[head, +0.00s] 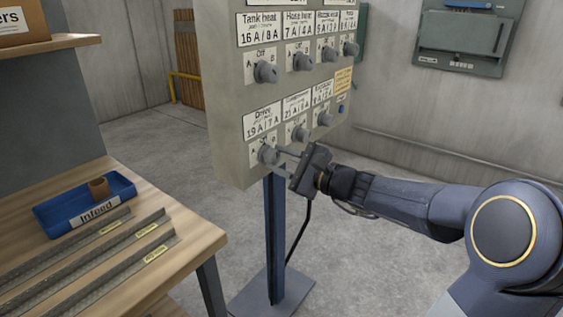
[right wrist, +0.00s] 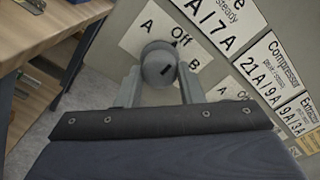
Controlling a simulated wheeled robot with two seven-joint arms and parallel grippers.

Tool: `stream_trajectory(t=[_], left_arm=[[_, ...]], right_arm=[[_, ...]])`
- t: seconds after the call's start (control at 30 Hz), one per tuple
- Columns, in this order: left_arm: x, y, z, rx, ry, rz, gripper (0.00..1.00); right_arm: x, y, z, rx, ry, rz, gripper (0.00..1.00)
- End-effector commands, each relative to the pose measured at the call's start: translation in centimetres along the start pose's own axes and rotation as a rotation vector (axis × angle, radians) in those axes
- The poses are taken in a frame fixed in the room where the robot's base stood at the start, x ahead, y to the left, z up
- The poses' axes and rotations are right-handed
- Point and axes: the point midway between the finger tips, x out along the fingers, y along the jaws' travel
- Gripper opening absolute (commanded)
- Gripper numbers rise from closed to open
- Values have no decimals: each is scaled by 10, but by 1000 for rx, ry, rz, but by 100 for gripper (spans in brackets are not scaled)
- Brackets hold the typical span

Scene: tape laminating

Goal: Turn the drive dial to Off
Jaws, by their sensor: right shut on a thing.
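The drive dial (head: 267,154) is a grey round knob at the lower left of the grey control panel, under the plate reading Drive (head: 263,121). In the right wrist view the dial (right wrist: 158,62) sits between my fingers, with A, Off and B lettered around it. A short dark mark shows on the right part of its face; I cannot tell surely which letter it points to. My right gripper (head: 279,158) is shut on the dial, one finger on each side, as the right wrist view (right wrist: 159,84) shows. My left gripper is in neither view.
Other dials, such as the tank heat dial (head: 266,72), sit close above and beside it on the panel. A blue post (head: 275,230) holds the panel. A wooden bench (head: 190,228) with a blue Infeed tray (head: 55,217) and metal strips stands at left.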

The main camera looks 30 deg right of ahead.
Motion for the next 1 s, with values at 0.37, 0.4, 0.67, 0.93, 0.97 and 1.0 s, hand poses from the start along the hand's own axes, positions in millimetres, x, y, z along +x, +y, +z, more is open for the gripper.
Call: stream_trajectory(t=[0.37,0.4,0.67,0.93,0.97,1.0], left_arm=[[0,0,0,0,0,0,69],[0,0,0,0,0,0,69],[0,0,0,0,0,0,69],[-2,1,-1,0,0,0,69],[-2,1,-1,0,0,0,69],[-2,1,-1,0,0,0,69]], right_arm=[[0,0,0,1,1,0,56],[0,0,0,1,1,0,56],[-7,0,0,1,1,-1,56],[-52,-1,0,0,2,-3,56],[-57,0,0,1,3,-2,56],[-62,-1,0,1,2,-3,56]])
